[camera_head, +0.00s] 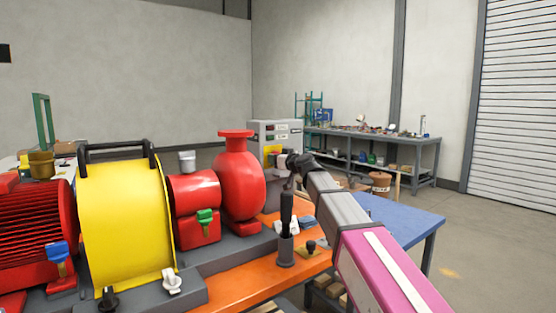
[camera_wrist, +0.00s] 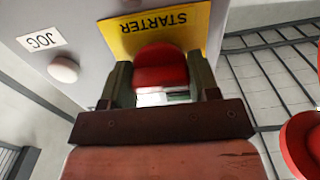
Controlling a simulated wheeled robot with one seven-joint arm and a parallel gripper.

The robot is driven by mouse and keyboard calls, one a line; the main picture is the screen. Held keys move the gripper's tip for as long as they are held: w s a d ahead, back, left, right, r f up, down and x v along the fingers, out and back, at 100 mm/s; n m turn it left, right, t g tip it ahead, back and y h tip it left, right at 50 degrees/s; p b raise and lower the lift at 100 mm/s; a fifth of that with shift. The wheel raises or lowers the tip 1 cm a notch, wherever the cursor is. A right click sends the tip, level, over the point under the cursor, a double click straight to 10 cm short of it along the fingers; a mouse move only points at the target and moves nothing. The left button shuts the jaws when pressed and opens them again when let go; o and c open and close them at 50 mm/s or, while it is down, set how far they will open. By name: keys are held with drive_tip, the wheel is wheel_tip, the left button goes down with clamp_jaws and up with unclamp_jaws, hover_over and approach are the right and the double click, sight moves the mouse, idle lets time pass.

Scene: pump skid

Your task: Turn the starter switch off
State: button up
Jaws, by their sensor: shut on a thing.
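The red starter switch (camera_wrist: 160,66) sits on a yellow plate (camera_wrist: 125,42) marked STARTER, upside down in the wrist view. My gripper (camera_wrist: 160,78) has one finger on each side of the red knob and is shut on it. In the head view, my gripper (camera_head: 284,162) is at the front of a grey control cabinet (camera_head: 262,127), behind the red pump. The yellow plate shows there in part (camera_head: 271,150). The knob itself is hidden in the head view, and its pointing direction is not clear.
A white JOG button (camera_wrist: 64,68) is on the same panel, left of the plate in the wrist view. A red pump (camera_head: 240,180) and yellow guard (camera_head: 125,220) stand left of my arm. A black lever (camera_head: 286,215) rises close beside it. A blue table (camera_head: 400,225) is at right.

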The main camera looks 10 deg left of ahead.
idle(0.3)
drive_tip(key=o, duration=0.9)
drive_tip(key=v, duration=1.1)
drive_tip(key=shift+s, duration=0.1)
